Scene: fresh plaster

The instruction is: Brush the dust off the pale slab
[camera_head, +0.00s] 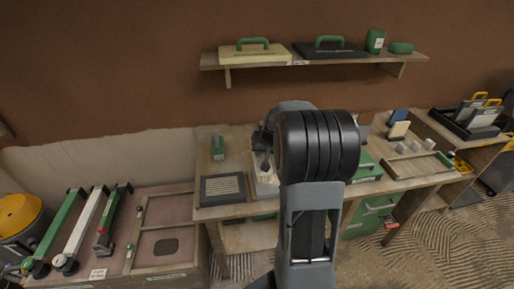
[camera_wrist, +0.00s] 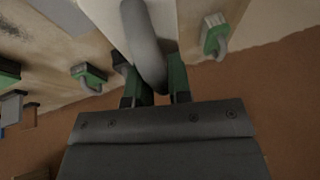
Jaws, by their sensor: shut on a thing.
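The pale slab (camera_head: 264,188) lies on the workbench, partly hidden behind my arm. A pale flat surface that appears to be this slab fills the top middle of the wrist view (camera_wrist: 105,18). My gripper (camera_wrist: 156,92) is shut on a grey curved handle (camera_wrist: 142,35), with a green-padded finger on each side. The handle reaches over the pale surface. I cannot tell what the tool's working end looks like or whether it touches the slab. In the head view my arm hides most of the gripper. Dust on the slab is too small to make out.
A dark framed panel (camera_head: 222,189) lies left of the slab, with a green tool (camera_head: 217,148) behind it. A wooden tray (camera_head: 418,167) and small pale blocks are on the right.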

